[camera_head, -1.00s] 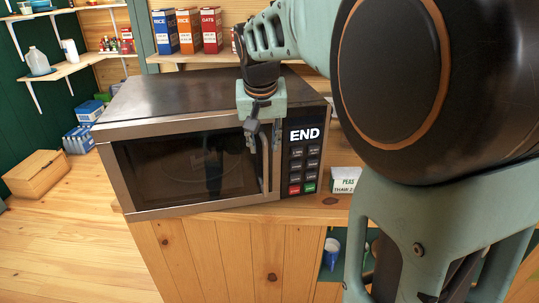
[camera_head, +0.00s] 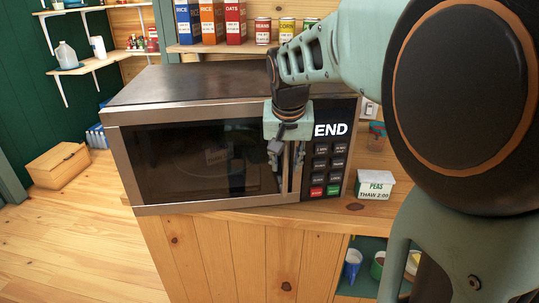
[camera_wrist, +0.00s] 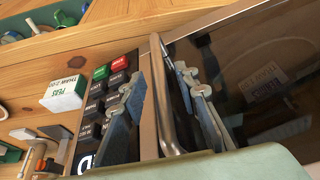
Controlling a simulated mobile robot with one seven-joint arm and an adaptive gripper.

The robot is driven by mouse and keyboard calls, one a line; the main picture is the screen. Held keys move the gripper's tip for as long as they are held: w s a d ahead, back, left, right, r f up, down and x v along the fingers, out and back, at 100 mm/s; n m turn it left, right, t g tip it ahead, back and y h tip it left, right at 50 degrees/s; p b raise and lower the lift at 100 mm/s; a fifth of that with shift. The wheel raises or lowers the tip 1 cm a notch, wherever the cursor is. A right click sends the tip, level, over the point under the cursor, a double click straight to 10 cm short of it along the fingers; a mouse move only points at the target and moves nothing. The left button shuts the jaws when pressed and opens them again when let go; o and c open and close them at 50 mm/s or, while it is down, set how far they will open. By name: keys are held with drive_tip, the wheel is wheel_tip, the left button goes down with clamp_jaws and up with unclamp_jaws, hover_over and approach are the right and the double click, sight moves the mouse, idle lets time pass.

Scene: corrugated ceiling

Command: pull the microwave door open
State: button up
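The microwave (camera_head: 200,88) stands on a wooden counter, with a dark glass door (camera_head: 185,165) that looks shut. Its vertical metal handle (camera_wrist: 160,110) is at the door's right edge, beside the button panel (camera_head: 327,165). My gripper (camera_head: 287,158) is at the handle. In the wrist view my gripper (camera_wrist: 160,82) is open, with one finger on each side of the handle. Gaps show between the handle and both fingers. In the head view my fingers partly hide the handle.
A white and green peas box (camera_head: 375,185) stands on the counter (camera_head: 240,215) right of the microwave. Boxes and cans line the shelf behind, including an oats box (camera_head: 235,22). A wooden crate (camera_head: 58,165) is on the floor at left. Floor in front-left is clear.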

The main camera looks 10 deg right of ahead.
drive_tip(key=shift+b+x, duration=0.35)
drive_tip(key=shift+x, duration=0.65)
drive_tip(key=shift+c, duration=0.7)
clamp_jaws()
